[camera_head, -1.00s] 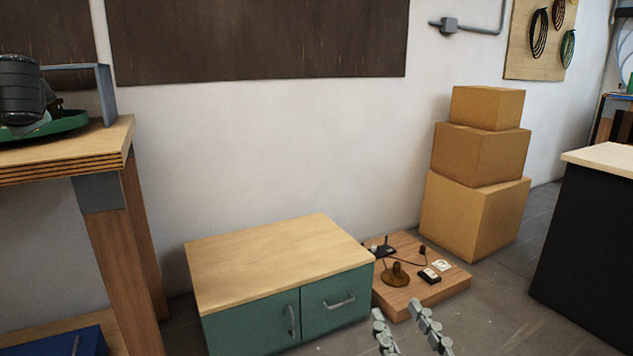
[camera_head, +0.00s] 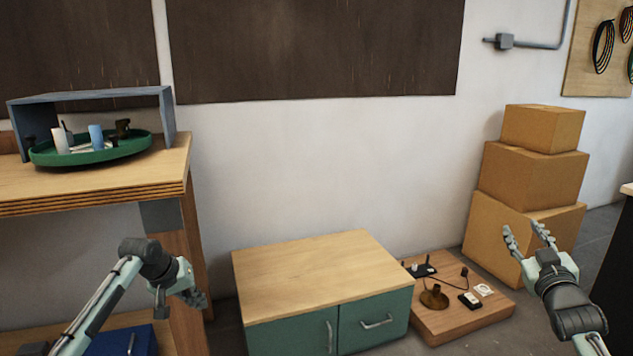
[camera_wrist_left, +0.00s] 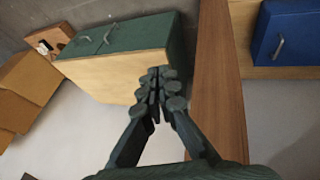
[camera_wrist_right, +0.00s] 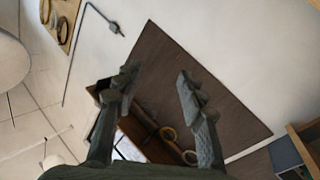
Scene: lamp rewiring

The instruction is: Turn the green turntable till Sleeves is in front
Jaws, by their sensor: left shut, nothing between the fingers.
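The green turntable (camera_head: 120,152) sits on the wooden bench top at left in the head view, partly beneath a blue-grey open frame (camera_head: 150,97). On it stand a white cylinder (camera_head: 60,141), a blue cylinder (camera_head: 96,137) and small dark items. I cannot read any label on it, so which section faces front is unclear. My left gripper (camera_head: 180,305) is below the bench top, apart from the turntable; its fingers are shut and empty in the left wrist view (camera_wrist_left: 160,90). My right gripper (camera_head: 528,238) is raised far right, open and empty, also in the right wrist view (camera_wrist_right: 152,88).
The bench edge (camera_head: 100,202) lies above my left gripper. A green cabinet (camera_head: 315,278) with a wooden top stands on the floor. A wooden board (camera_head: 460,318) with electrical parts lies beside it. Stacked cardboard boxes (camera_head: 530,180) stand behind my right gripper. The cabinet top is clear.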

